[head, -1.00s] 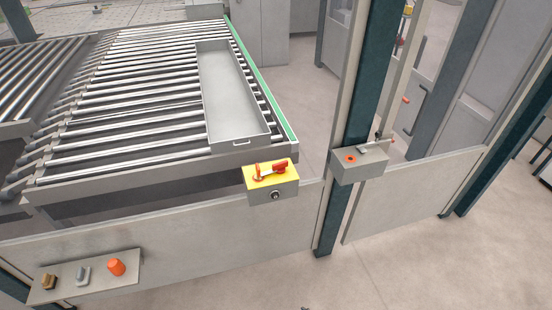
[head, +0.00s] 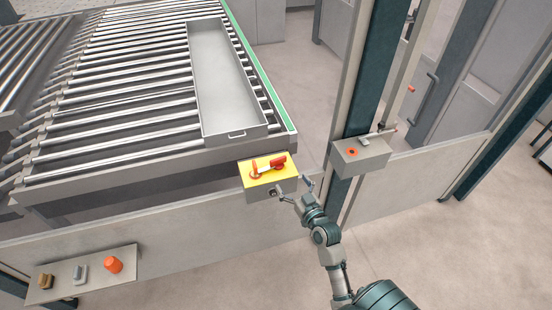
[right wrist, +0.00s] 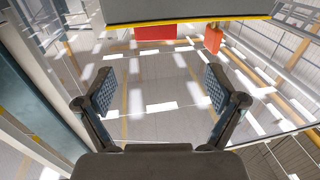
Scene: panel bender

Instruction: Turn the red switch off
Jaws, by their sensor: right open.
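The red switch (head: 268,167) is a red rotary handle lying across the yellow top of a small grey box (head: 260,187) on the fence by the conveyor's corner. My right gripper (head: 295,188) is open and empty, just right of the box's front face, near its right corner. In the right wrist view its two fingers (right wrist: 160,90) are spread wide with nothing between them. That view shows the box (right wrist: 185,10) with its yellow edge at the top, and red switch parts (right wrist: 155,32) beyond the fingertips. My left gripper is not in view.
A second grey box (head: 362,157) with a red-orange button is fixed at the dark post to the right. A panel (head: 55,290) with an orange knob is at lower left. A metal tray (head: 225,75) lies on the roller conveyor (head: 140,75). Grey fence panels run below the box.

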